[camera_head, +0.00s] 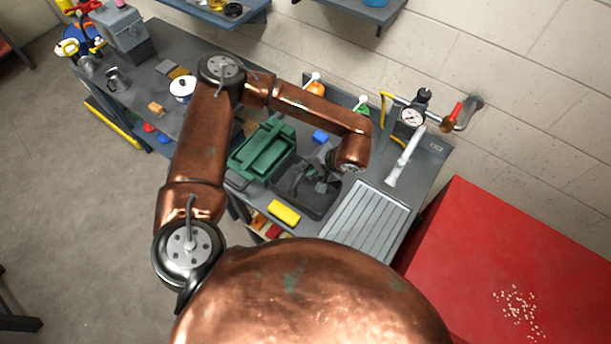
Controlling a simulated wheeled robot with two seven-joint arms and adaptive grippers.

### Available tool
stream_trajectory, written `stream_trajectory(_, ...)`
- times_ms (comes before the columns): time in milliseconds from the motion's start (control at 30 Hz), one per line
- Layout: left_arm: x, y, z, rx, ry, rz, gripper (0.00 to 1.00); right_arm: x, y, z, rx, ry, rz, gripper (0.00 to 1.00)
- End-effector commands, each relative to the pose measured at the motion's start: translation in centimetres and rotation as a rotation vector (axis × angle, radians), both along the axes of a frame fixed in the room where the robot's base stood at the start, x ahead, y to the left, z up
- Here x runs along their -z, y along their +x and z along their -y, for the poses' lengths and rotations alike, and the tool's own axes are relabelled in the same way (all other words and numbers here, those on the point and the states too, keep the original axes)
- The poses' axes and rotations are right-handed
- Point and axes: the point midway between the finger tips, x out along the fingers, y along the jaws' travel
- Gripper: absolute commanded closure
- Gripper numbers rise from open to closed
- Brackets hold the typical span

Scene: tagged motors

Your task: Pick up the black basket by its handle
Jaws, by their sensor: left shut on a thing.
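The black basket (316,206) is at the middle of the worktop, between a green basket (262,152) and a grooved drainboard. My left arm reaches over the worktop and bends back down to it. My left gripper (318,184) is at the basket, shut on what looks like its handle. The gripper and dark surfaces overlap, so the exact grip is hard to see, and I cannot tell whether the basket is clear of the surface. My right gripper is out of view.
The grey drainboard (366,224) is on the right, with a pressure gauge (411,116) and pipes behind. A red table (500,255) stands at the right.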

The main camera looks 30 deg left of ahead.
Motion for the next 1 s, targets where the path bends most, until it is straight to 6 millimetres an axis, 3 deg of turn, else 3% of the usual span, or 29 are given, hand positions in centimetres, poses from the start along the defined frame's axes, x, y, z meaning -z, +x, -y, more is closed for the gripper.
stream_trajectory(200, -4.3, 0.1, 0.0, 0.000, 0.000, 0.005, 1.00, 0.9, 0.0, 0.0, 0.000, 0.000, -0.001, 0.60)
stream_trajectory(400, -6.9, 0.1, 0.0, 0.000, -0.001, 0.001, 1.00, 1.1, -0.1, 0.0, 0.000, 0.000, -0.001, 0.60)
stream_trajectory(1000, -10.4, 0.0, 0.0, 0.000, 0.000, 0.000, 1.00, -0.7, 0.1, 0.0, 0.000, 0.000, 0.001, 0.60)
